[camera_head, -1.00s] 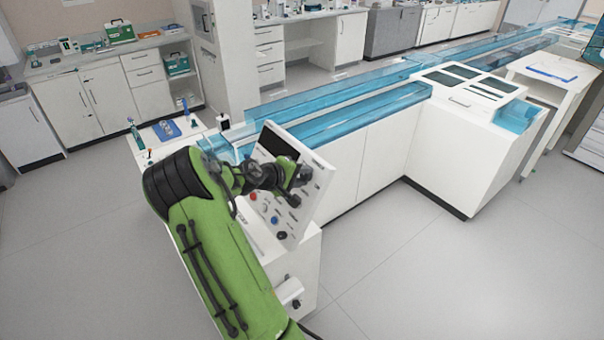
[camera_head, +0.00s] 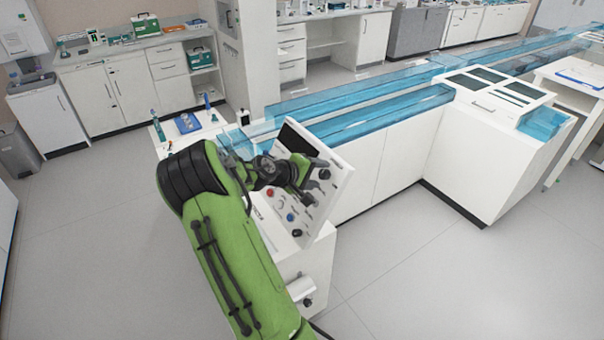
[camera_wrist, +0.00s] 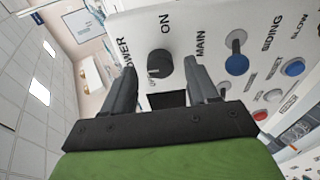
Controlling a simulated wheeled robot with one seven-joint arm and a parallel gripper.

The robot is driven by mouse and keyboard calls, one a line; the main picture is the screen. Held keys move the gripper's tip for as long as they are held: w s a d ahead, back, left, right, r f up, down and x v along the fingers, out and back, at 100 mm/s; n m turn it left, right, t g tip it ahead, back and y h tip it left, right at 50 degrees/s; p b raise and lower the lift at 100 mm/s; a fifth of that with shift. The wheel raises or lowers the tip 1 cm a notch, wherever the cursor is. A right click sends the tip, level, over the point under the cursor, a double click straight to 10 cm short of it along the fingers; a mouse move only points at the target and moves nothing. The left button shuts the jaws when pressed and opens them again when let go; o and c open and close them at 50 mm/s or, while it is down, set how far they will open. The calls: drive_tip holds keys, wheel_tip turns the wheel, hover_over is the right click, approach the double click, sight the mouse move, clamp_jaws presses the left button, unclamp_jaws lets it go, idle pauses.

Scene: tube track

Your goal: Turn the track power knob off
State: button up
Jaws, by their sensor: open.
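The power knob (camera_wrist: 160,64) is a round black knob on the white control panel (camera_wrist: 206,20), with "POWER", "ON" and "OFF" lettering around it in the wrist view. I cannot tell for sure which way it points. My gripper (camera_wrist: 163,72) is open, with one dark finger on each side of the knob in the picture. Contact with the knob is not clear. In the head view my gripper (camera_head: 308,184) is in front of the tilted panel (camera_head: 338,178) and hides part of it.
A black knob (camera_head: 297,232) sits low on the panel. The blue track (camera_head: 385,110) runs away behind it. The floor to the right is clear.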

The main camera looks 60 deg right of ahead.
drive_tip(key=v, duration=1.4)
drive_tip(key=shift+a, duration=0.1)
